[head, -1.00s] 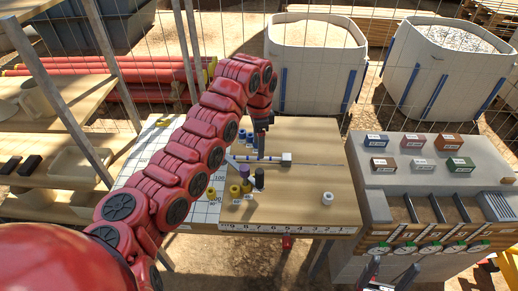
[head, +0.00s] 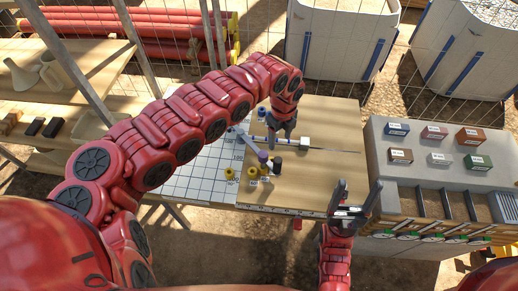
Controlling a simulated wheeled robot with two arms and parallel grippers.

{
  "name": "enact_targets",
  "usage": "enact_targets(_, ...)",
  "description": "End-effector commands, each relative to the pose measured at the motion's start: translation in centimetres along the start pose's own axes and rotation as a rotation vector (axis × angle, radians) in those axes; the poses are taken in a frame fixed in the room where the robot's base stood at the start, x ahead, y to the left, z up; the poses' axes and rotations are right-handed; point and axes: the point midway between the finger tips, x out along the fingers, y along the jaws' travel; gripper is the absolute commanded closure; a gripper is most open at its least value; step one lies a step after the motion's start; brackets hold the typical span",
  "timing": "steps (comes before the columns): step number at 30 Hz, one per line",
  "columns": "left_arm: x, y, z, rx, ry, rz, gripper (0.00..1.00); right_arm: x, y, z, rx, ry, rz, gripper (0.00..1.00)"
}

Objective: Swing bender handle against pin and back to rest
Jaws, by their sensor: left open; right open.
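The bender sits on the wooden table (head: 325,118). A purple cylinder (head: 263,157) and a dark upright pin (head: 277,164) stand close together on it. A grey handle bar (head: 242,137) runs from the purple cylinder toward the back left. A thin rod (head: 335,150) with a pale block (head: 304,145) on it lies behind them. My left gripper (head: 274,139) is open and points down over the rod's left part, just behind the pin; whether it touches anything is unclear. My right gripper (head: 352,203) is open and empty at the table's front right corner, fingers pointing up.
At right, a grey bench (head: 385,160) carries several small coloured boxes over slotted bins. Wooden shelves (head: 90,65) stand at left. The table's right part is mostly clear.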

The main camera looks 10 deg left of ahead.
Motion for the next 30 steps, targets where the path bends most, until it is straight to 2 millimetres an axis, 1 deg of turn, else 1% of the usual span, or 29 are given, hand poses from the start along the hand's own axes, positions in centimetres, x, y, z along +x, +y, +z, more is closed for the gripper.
enact_targets(1,0.4,0.0,-0.3,0.015,0.001,0.002,0.31,-0.2,0.0,0.0,0.000,-0.001,0.000,0.29)
enact_targets(5,2.1,-0.1,-0.4,0.020,0.003,-0.001,0.31,-1.6,-0.1,0.3,0.000,-0.002,0.000,0.29)
enact_targets(8,3.9,0.0,-0.4,0.015,0.007,0.000,0.31,-3.0,-0.1,0.5,0.000,-0.001,0.000,0.29)
enact_targets(9,5.0,0.0,-0.4,0.015,0.006,-0.001,0.31,-4.0,-0.2,0.7,0.000,-0.002,0.000,0.29)
enact_targets(12,7.3,0.0,-0.4,0.013,0.007,-0.002,0.31,-6.0,-0.3,1.0,0.000,-0.001,0.000,0.29)
enact_targets(16,9.9,0.0,-0.3,0.013,0.005,-0.001,0.31,-8.4,-0.4,1.4,0.000,-0.001,0.000,0.29)
enact_targets(17,10.3,0.0,-0.3,0.012,0.005,0.000,0.31,-8.7,-0.4,1.4,0.000,-0.001,0.000,0.29)
enact_targets(18,10.6,0.0,-0.4,0.014,0.005,0.002,0.31,-7.8,-0.4,1.3,0.000,-0.002,0.000,0.29)
enact_targets(20,11.9,0.1,-0.4,0.015,0.004,0.003,0.31,-7.9,-0.4,1.3,0.000,-0.001,0.000,0.29)
enact_targets(21,12.4,0.1,-0.4,0.015,0.005,0.006,0.31,-7.3,-0.3,1.2,0.000,-0.001,0.000,0.29)
enact_targets(23,13.6,0.1,-0.5,0.015,0.006,0.005,0.31,-6.7,-0.3,1.1,0.000,-0.001,0.000,0.29)
enact_targets(24,14.4,0.1,-0.5,0.015,0.005,0.005,0.31,-6.5,-0.3,1.1,0.000,-0.001,0.000,0.29)
enact_targets(27,15.8,0.0,-0.3,0.012,0.003,0.002,0.31,-6.3,-0.3,1.1,0.000,-0.001,0.000,0.29)
enact_targets(30,16.8,0.0,-0.3,0.013,0.002,0.000,0.31,-6.2,-0.3,1.0,0.000,-0.001,0.000,0.29)
